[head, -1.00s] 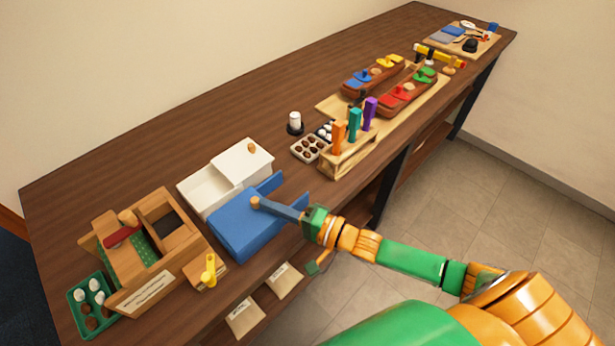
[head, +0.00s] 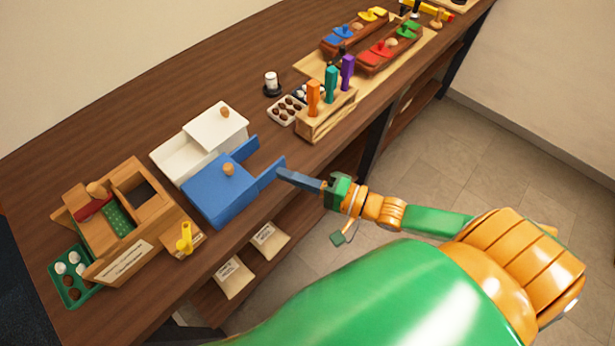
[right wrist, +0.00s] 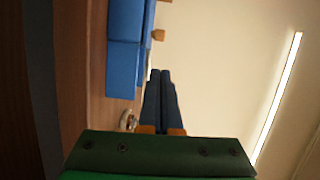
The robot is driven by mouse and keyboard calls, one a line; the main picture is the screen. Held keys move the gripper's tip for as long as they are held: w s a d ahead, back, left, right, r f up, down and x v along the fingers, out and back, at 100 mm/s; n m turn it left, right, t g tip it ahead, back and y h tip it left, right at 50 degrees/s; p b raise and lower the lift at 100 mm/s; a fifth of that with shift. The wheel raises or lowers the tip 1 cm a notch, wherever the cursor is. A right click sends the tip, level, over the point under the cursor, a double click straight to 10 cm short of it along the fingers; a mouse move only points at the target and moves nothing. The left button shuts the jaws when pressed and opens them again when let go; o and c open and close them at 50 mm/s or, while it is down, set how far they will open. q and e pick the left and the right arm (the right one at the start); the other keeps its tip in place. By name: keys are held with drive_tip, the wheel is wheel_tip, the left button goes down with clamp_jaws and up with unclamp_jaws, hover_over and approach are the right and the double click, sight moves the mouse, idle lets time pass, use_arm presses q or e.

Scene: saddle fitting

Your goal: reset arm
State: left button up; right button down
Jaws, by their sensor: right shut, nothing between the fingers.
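My right gripper (head: 283,171) is shut and empty, in front of the blue box on its right side in the head view. In the right wrist view its dark fingers (right wrist: 160,90) lie together with nothing between them. The blue box (head: 215,204) has a wooden knob on top and its blue side panels reach toward the gripper. The box also shows in the right wrist view (right wrist: 123,55), left of the fingers and apart from them. My left gripper is not in view.
A white box (head: 183,157) stands behind the blue one. A wooden box (head: 150,231) and a green tray (head: 62,258) with white and brown balls are at the left. A wooden block with colored handles (head: 325,119) stands further right. Two packets lie on the lower shelf (head: 205,293).

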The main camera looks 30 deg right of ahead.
drive_tip(key=s+d+f+n+g+h, duration=0.2)
drive_tip(key=s+d+f+h, duration=0.15)
drive_tip(key=f, duration=0.55)
drive_tip(key=s+d+f+n+g+h, duration=0.1)
drive_tip(key=s+d+f+n+h, duration=0.15)
drive_tip(key=d+f, duration=0.4)
drive_tip(key=s+d+f+n+g+h, duration=0.2)
drive_tip(key=s+f+h, duration=0.15)
drive_tip(key=f, duration=0.65)
drive_tip(key=s+a+f+n+g, duration=0.2)
drive_tip(key=s+f, duration=0.1)
drive_tip(key=s, duration=0.3)
drive_tip(key=s+a+f+n+g+h, duration=0.1)
drive_tip(key=s+a+f+n+g, duration=0.1)
drive_tip(key=s, duration=0.4)
drive_tip(key=s+a+f+n+g, duration=0.1)
drive_tip(key=s+f+n+g, duration=0.1)
drive_tip(key=s+f, duration=0.4)
drive_tip(key=shift+s+a+g, duration=0.35)
drive_tip(key=shift+a+g, duration=0.05)
drive_tip(key=shift+g, duration=0.5)
drive_tip(key=shift+r, duration=0.1)
